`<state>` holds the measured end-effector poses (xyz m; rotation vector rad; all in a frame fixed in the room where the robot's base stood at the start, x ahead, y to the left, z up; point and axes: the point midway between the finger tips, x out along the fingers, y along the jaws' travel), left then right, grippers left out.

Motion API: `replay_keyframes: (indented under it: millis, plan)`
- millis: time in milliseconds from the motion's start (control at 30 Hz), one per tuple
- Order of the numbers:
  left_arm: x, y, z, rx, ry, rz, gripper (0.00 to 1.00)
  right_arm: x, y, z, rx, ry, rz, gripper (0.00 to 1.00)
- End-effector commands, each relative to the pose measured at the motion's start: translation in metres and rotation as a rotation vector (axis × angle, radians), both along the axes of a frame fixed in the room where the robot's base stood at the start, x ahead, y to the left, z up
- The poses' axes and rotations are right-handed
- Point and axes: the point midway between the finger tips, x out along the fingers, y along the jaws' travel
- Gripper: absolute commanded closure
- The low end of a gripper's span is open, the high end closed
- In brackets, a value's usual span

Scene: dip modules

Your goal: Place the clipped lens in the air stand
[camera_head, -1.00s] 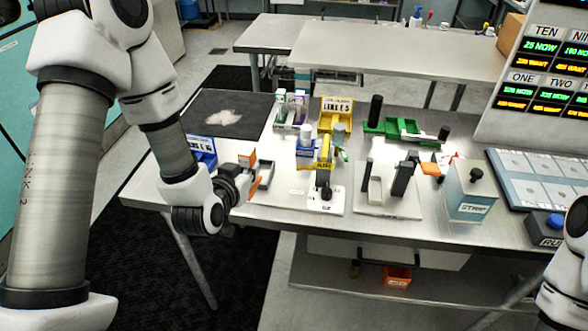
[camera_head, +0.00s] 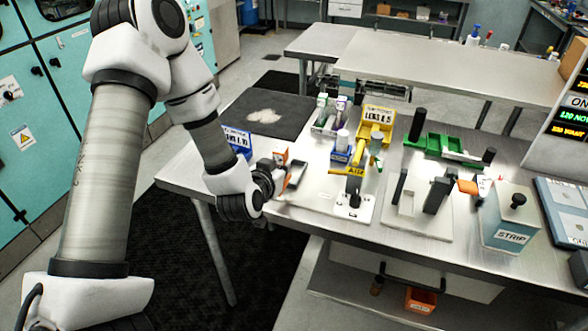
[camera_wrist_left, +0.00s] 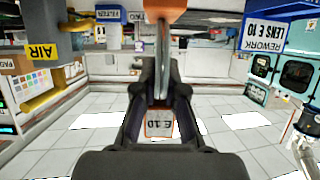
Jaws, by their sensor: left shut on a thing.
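My left gripper (camera_head: 277,174) is at the table's left front edge, left of the air stand. In the left wrist view the gripper (camera_wrist_left: 162,80) is shut on the clipped lens. Its orange clip (camera_wrist_left: 165,10) is at the top, with the thin lens (camera_wrist_left: 162,45) seen nearly edge-on below. The orange clip also shows in the head view (camera_head: 281,156). My right gripper is out of view.
A grey plate with dark posts (camera_head: 405,222) and a STRIP box (camera_head: 510,237) are further right.

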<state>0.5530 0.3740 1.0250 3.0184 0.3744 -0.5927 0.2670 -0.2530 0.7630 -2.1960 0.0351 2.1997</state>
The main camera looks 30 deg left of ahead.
Motion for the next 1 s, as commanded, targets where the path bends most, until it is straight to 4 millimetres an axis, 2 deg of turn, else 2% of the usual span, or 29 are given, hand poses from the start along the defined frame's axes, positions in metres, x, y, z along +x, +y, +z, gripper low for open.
replay_keyframes:
  millis: [33,200,333,600,933,1000]
  plan:
    - [0.013,0.003,0.007,0.003,-0.002,-0.001,1.0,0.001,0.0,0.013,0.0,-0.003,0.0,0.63]
    - [0.06,0.013,0.003,0.004,-0.003,0.0,1.0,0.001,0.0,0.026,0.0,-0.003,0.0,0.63]
    - [0.082,0.018,-0.001,0.002,-0.001,-0.001,1.0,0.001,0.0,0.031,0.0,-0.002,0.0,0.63]
    - [0.085,0.018,-0.038,0.0,0.002,-0.002,1.0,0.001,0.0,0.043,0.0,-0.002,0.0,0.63]
    - [0.085,0.018,-0.044,-0.001,-0.001,-0.001,1.0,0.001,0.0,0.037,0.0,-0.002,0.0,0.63]
    - [0.085,0.018,-0.042,-0.001,-0.001,-0.001,0.69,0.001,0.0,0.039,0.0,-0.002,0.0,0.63]
